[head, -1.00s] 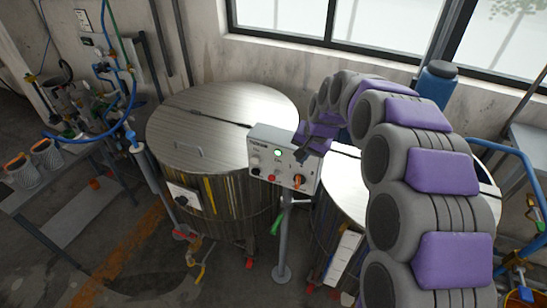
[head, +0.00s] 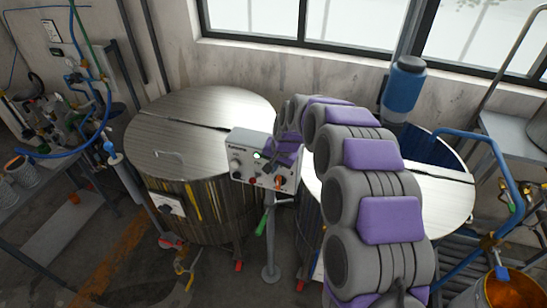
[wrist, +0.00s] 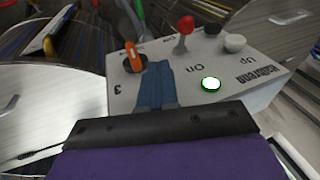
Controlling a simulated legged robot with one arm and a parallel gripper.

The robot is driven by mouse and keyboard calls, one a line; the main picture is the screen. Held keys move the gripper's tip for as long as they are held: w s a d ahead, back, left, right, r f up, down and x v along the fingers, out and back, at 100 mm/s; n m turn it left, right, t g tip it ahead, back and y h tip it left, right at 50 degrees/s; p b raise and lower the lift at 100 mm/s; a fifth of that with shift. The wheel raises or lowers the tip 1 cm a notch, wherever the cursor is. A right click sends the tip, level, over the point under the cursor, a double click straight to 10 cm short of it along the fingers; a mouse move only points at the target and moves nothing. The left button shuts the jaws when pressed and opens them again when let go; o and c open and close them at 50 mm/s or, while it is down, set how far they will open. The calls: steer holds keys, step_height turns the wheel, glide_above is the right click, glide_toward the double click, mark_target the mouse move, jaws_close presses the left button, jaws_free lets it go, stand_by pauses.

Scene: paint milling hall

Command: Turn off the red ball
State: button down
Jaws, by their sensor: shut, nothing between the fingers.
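A light grey control box (head: 240,149) stands on a post between two metal vats. In the wrist view the box (wrist: 262,88) appears upside down, with a red ball (wrist: 186,25) on a short stem at its far part. An orange rotary switch (wrist: 133,57) and a lit green-ringed "On" button (wrist: 210,84) also sit on the panel. My gripper (head: 271,165) is shut and empty in front of the panel. Its blue fingers (wrist: 155,83) are close beside the orange switch; contact cannot be told.
A lidded vat (head: 170,140) stands left of the box and another vat (head: 445,197) right of it, behind my arm. White and black knobs (wrist: 234,43) sit near the red ball. A blue container (head: 404,92) stands at the back right. A bench with hoses is at left.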

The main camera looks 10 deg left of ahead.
mark_target(260, 174)
steer(key=a+f, duration=0.2)
steer(key=f, duration=0.1)
steer(key=a+f+p, duration=0.1)
steer(key=a, duration=0.1)
steer(key=shift+s+a+f, duration=0.1)
steer(key=shift+s+f, duration=0.1)
steer(key=shift+s, duration=0.05)
stand_by(0.3)
steer(key=t+b, duration=0.1)
steer(key=s+f+t+b, duration=0.1)
steer(key=b, duration=0.1)
steer(key=s+f+t+b, duration=0.1)
steer(key=t, duration=0.1)
steer(key=shift+a+f+n, duration=0.1)
steer(key=shift+f+n, duration=0.15)
steer(key=shift+n, duration=0.05)
steer(key=shift+r, duration=0.15)
